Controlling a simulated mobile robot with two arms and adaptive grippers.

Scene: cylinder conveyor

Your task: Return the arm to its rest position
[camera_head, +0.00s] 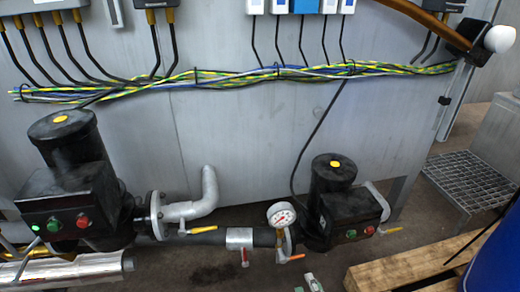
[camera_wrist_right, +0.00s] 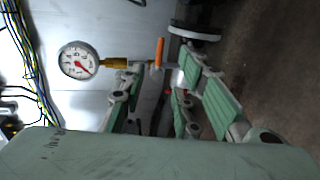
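My right gripper (camera_head: 308,284) shows only as pale green and white tips at the bottom edge of the head view, just below the pressure gauge and the small valves. In the right wrist view its two padded fingers (camera_wrist_right: 165,85) are spread apart, with no object clearly held between them. An orange valve handle (camera_wrist_right: 159,52) and a round white gauge (camera_wrist_right: 79,61) lie beyond the fingertips. Whether the fingers touch the piping cannot be told. My left gripper is not in view.
Black pumps stand left (camera_head: 72,185) and right (camera_head: 335,205), joined by a pipe with a gauge (camera_head: 281,215). A wooden pallet (camera_head: 405,268) and blue drum (camera_head: 498,255) are at lower right. A shiny metal cylinder (camera_head: 75,269) lies at lower left. Cables (camera_head: 230,76) run along the grey wall.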

